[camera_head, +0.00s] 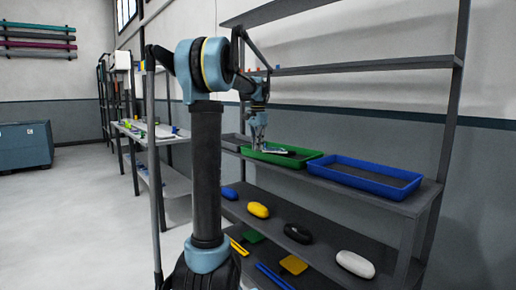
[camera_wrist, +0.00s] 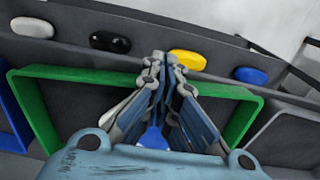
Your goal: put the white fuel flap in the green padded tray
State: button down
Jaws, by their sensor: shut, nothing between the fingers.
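The green padded tray (camera_head: 314,155) stands on the upper shelf, with a dark floor and green walls. Its green rim (camera_wrist: 243,122) also shows around my gripper in the wrist view. My gripper (camera_head: 257,147) points down over the tray; its fingers (camera_wrist: 165,62) are together with nothing held. A pale, smooth piece (camera_wrist: 117,107) shows just left of the fingers, inside the tray; it looks like the white fuel flap. A light patch (camera_head: 273,151) shows by the fingertips in the head view. Most of this piece is hidden behind the fingers, so its full outline cannot be told.
A blue tray (camera_head: 363,174) stands right of the green one and a grey tray (camera_head: 232,140) left. The shelf below holds rounded pieces: blue (camera_head: 229,193), yellow (camera_head: 258,210), black (camera_head: 298,233) and white (camera_head: 355,264). A shelf board (camera_head: 350,66) runs above the trays.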

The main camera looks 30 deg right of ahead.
jog(key=a+r, duration=0.3)
jog(key=r, duration=0.7)
jog(key=shift+s+a, duration=0.3)
jog(key=shift+a, duration=0.1)
jog(key=shift+a+f, duration=0.1)
dwell(0.3)
jog(key=s+a+f+n, duration=0.3)
jog(key=a+f, duration=0.1)
jog(key=a, duration=0.4)
jog(key=s+a+f+n+t, duration=0.1)
jog(key=s+a+f+n, duration=0.1)
jog(key=s+a+f, duration=0.45)
jog(key=a+f+n, duration=0.3)
jog(key=a, duration=0.6)
jog(key=s+a+f+n, duration=0.2)
jog(key=s+a+f, duration=0.2)
jog(key=f, duration=0.3)
jog(key=s+a+f+n, duration=0.3)
jog(key=s+a+f, duration=0.1)
jog(key=s+f, duration=0.3)
jog(key=s+a+f+n+t, duration=0.1)
jog(key=s+a+f+n, duration=0.2)
jog(key=f, duration=0.5)
jog(key=shift+s+a+f, duration=0.35)
jog(key=shift+s+a, duration=0.3)
jog(key=shift+s, duration=0.5)
